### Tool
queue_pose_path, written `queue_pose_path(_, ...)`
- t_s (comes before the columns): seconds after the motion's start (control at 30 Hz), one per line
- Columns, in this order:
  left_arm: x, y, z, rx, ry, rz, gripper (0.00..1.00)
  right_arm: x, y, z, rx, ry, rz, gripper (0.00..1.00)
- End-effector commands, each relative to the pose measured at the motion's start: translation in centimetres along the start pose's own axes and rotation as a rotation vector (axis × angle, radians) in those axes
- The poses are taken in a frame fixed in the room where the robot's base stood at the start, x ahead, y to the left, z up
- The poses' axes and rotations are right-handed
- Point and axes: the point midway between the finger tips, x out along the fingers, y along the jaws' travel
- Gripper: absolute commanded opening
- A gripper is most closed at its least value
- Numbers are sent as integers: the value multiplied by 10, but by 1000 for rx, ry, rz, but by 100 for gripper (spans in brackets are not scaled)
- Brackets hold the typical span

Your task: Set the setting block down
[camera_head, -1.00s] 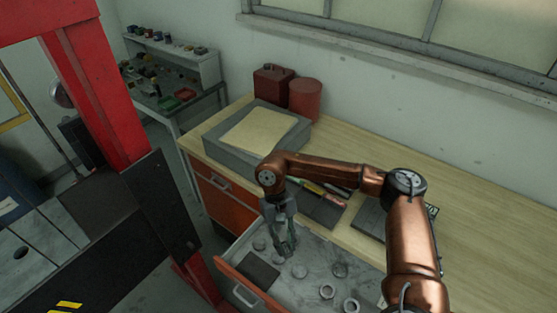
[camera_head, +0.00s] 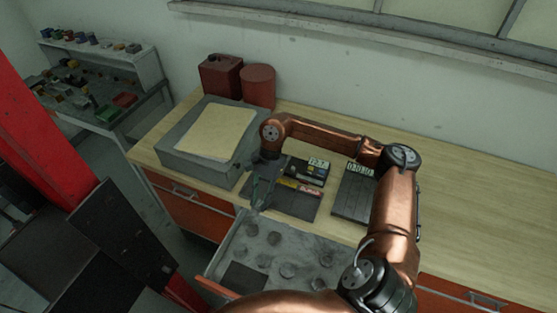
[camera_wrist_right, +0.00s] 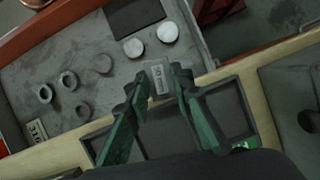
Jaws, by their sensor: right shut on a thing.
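My right gripper (camera_head: 258,197) points down over the front edge of the wooden bench, between the open drawer and the dark tray. In the wrist view my right gripper (camera_wrist_right: 160,82) has its green fingers shut on a small light grey block with dark markings, the setting block (camera_wrist_right: 160,80). The markings are too small to read surely. The block appears held above the bench edge; its height is unclear. In the head view the block is too small to make out. The dark tray (camera_head: 288,207) lies right of the gripper. My left gripper is not in view.
The open drawer (camera_head: 290,241) holds several round pieces and a dark pad. A grey plate with a yellowish sheet (camera_head: 215,132) lies left on the bench. A dark panel (camera_head: 352,197) with a number display lies right. The bench's right side (camera_head: 480,220) is clear.

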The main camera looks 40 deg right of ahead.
Motion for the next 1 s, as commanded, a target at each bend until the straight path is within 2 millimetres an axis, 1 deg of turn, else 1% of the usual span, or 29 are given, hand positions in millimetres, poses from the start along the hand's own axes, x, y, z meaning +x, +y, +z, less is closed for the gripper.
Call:
queue_pose_path(0.03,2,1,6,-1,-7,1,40,-11,5,-17,155,4,-62,0)
queue_pose_path(0.1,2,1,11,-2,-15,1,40,-28,7,-35,365,6,-150,0)
queue_pose_path(0.17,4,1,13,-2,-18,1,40,-44,9,-49,534,8,-221,0)
queue_pose_path(0.2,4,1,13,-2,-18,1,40,-56,10,-57,640,9,-267,0)
queue_pose_path(0.3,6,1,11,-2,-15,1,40,-82,13,-74,875,9,-366,0)
queue_pose_path(0.43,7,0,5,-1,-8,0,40,-110,15,-86,1101,6,-462,0)
queue_pose_path(0.5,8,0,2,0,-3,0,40,-121,15,-90,1184,5,-497,0)
queue_pose_path(0.6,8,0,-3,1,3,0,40,-131,15,-92,1261,3,-527,0)
queue_pose_path(0.67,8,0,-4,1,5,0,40,-134,14,-94,1287,1,-538,0)
queue_pose_path(0.77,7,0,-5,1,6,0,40,-136,7,-102,1307,-4,-545,0)
queue_pose_path(0.87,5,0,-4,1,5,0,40,-134,-6,-118,1309,-8,-545,0)
queue_pose_path(1.0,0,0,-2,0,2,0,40,-131,-27,-147,1307,-9,-544,0)
